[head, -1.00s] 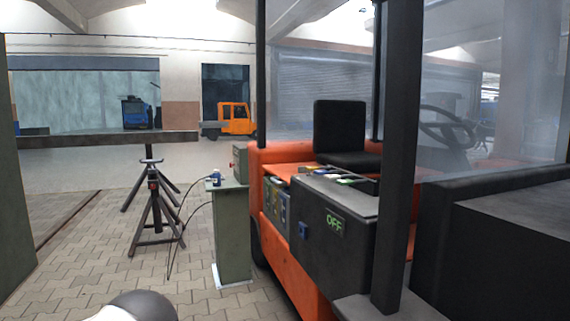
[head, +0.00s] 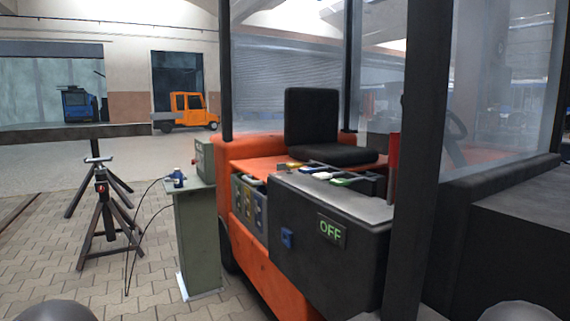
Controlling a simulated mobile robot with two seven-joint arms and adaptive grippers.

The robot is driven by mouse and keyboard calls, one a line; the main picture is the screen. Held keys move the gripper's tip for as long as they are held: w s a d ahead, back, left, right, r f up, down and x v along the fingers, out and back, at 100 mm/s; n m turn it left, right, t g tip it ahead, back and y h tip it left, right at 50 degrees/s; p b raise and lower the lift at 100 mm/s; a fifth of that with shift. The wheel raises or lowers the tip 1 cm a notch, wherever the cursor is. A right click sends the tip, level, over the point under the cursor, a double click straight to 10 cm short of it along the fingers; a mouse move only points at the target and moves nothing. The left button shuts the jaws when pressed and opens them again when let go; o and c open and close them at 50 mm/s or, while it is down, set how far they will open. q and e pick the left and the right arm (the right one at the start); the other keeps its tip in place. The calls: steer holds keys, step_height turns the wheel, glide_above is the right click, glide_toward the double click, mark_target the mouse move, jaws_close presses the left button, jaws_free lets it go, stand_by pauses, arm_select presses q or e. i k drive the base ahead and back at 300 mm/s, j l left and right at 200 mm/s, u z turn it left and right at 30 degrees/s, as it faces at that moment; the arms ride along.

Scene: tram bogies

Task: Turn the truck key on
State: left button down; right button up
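The orange truck (head: 262,275) with a black seat fills the middle and right of the head view. Its black side box (head: 325,262) carries a small display (head: 331,231) that reads OFF in green. A small blue fitting (head: 288,238) sits on the same face, left of the display. I cannot tell whether this is the key or a socket; no key is clearly recognisable. Neither gripper is in view. Only rounded grey parts that look like mine show at the bottom left and bottom right edges.
A green pedestal (head: 197,240) with a blue connector (head: 178,177) and black cables stands left of the truck. A dark stand (head: 104,225) is further left. A dark post (head: 415,160) and black bodywork (head: 500,220) block the right. Paved floor is open at lower left.

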mark_target(281, 166)
steer(key=i+j+z, duration=0.55)
steer(key=j, duration=0.2)
steer(key=i+j+z, duration=0.25)
steer(key=j, duration=0.15)
steer(key=j+z, duration=0.25)
steer(key=j, duration=0.2)
steer(key=i+j+z, duration=0.15)
steer(key=j+z, duration=0.15)
steer(key=j, duration=0.2)
steer(key=j+z, duration=0.25)
steer(key=j, duration=0.25)
steer(key=i+j+z, duration=0.1)
steer(key=j+z, duration=0.15)
steer(key=j, duration=0.3)
